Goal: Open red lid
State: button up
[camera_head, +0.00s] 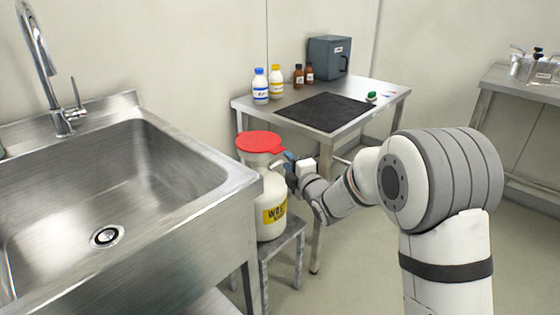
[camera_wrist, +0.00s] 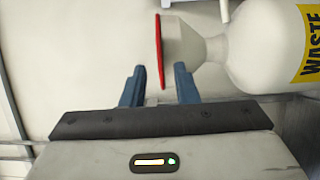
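The red lid (camera_head: 259,142) sits flat on top of the white waste container (camera_head: 271,190), which stands upright on a small metal stool (camera_head: 284,243). In the wrist view the picture is turned, and the red lid (camera_wrist: 159,51) shows edge-on at the mouth of the container (camera_wrist: 262,45). My gripper (camera_head: 290,160) is at the right side of the lid and container neck. In the wrist view my gripper (camera_wrist: 157,75) has its two blue fingers apart, one on each side of the lid's rim. Whether either finger touches the lid I cannot tell.
A steel sink (camera_head: 120,190) is close on the left of the container. A metal table (camera_head: 395,95) behind holds a black mat (camera_head: 325,112), several bottles and a grey box (camera_head: 329,58). Open floor lies to the right.

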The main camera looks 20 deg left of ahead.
aim_at(280, 152)
jog(key=x, duration=0.7)
jog(key=shift+w+a, duration=0.15)
jog(key=shift+c, duration=0.6)
grip_shut()
